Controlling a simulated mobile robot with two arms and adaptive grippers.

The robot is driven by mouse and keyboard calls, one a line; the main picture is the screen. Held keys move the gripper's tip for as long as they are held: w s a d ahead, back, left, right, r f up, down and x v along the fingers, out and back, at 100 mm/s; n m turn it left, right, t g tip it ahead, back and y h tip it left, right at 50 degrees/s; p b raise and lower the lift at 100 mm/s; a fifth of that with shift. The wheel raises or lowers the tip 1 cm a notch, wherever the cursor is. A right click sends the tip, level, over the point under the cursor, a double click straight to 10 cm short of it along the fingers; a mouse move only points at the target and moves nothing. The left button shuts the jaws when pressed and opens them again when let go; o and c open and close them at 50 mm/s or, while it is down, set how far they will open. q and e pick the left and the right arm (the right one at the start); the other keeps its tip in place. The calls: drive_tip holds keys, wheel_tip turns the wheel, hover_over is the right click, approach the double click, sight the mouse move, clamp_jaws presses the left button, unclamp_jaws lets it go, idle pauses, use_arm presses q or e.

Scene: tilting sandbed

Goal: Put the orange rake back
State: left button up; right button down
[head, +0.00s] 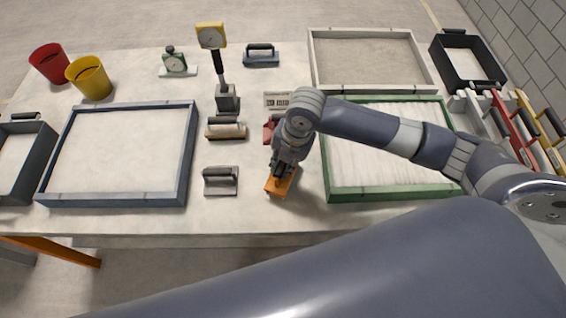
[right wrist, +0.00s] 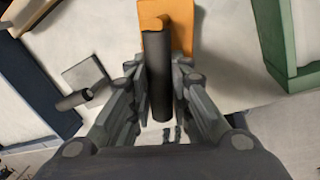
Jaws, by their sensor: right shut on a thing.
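The orange rake (head: 281,182) is near the table's front edge, between the blue-framed and green-framed sandbeds. My right gripper (head: 287,165) is over it, shut on its dark handle. In the right wrist view, the black handle (right wrist: 160,90) lies between the fingers, with the orange part (right wrist: 168,25) beyond them. I cannot tell whether the rake touches the table. Several similar tools, with white, red (head: 508,122) and yellow (head: 540,128) bodies, stand in a group at the far right. My left gripper is not in view.
The blue-framed bed (head: 190,150) lies left, the green-framed bed (head: 330,165) right. Hand tools (head: 220,181) and a gauge on a post (head: 211,36) stand between them. A red thing (head: 268,128) is partly hidden by my gripper. A black tray (head: 437,55) is at back right.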

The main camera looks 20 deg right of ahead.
sight(291, 175)
drive_tip(key=shift+f, duration=0.8)
drive_tip(key=shift+f, duration=0.1)
drive_tip(key=c, duration=1.5)
unclamp_jaws()
drive_tip(key=shift+o, duration=0.2)
wheel_tip(291, 175, up, 12)
drive_tip(key=s+d+b, duration=0.1)
drive_tip(key=shift+s+d, duration=0.3)
drive_tip(key=shift+d, duration=0.1)
drive_tip(key=shift+f, duration=0.1)
